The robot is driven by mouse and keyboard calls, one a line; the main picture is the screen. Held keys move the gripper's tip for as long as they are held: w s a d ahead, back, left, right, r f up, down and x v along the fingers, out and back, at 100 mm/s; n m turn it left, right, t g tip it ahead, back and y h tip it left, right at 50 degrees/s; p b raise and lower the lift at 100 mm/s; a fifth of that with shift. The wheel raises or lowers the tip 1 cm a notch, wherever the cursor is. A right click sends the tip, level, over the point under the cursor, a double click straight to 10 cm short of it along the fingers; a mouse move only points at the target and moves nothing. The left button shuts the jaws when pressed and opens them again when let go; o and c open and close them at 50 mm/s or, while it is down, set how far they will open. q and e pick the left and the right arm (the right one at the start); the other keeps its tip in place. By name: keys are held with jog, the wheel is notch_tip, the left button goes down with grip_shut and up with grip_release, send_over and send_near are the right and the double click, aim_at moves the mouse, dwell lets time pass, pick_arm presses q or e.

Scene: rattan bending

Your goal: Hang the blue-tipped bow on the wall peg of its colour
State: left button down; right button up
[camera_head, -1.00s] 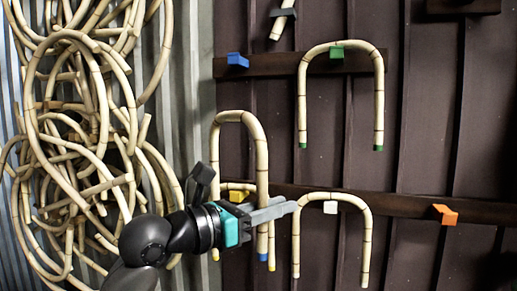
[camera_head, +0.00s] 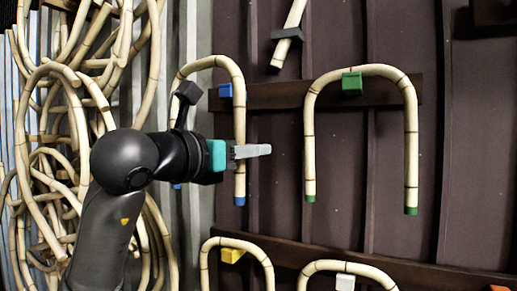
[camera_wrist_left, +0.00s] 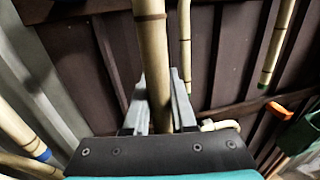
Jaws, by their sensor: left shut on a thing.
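The blue-tipped bow (camera_head: 232,75) is an upside-down U of pale jointed rattan. My left gripper (camera_head: 256,151) is shut on its right leg, above the blue tip. The held leg (camera_wrist_left: 155,70) also runs between the fingers in the left wrist view, with the other leg's blue tip (camera_wrist_left: 40,153) at left. The blue peg (camera_head: 225,90) sits on the upper dark rail, inside the bow's arch, just below its upper right bend. I cannot tell whether the bow touches the peg. My right gripper is not in view.
A green-tipped bow (camera_head: 411,130) hangs on the green peg (camera_head: 352,83) to the right. Below, one bow hangs at the yellow peg (camera_head: 231,255) and another at the white peg (camera_head: 345,282). A black peg (camera_head: 286,34) holds a bow above. Coiled rattan (camera_head: 45,100) fills the left.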

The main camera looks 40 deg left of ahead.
pick_arm(q)
jog(key=w+a+p, duration=0.1)
jog(key=w, duration=0.2)
jog(key=w+a+f+p, duration=0.1)
jog(key=w, duration=0.2)
jog(key=w+a+p, duration=0.1)
jog(key=w, duration=0.2)
jog(key=shift+w+f, duration=0.25)
jog(key=shift+w, duration=0.05)
jog(key=shift+w+f, duration=0.1)
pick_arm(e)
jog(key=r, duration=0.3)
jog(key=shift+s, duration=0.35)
pick_arm(q)
jog(key=c, duration=0.7)
grip_release()
jog(key=shift+o, duration=0.2)
jog(key=s+d+b, duration=0.1)
jog(key=s+b, duration=0.5)
jog(key=s, duration=0.9)
jog(key=shift+s+d, duration=0.15)
jog(key=shift+d, duration=0.05)
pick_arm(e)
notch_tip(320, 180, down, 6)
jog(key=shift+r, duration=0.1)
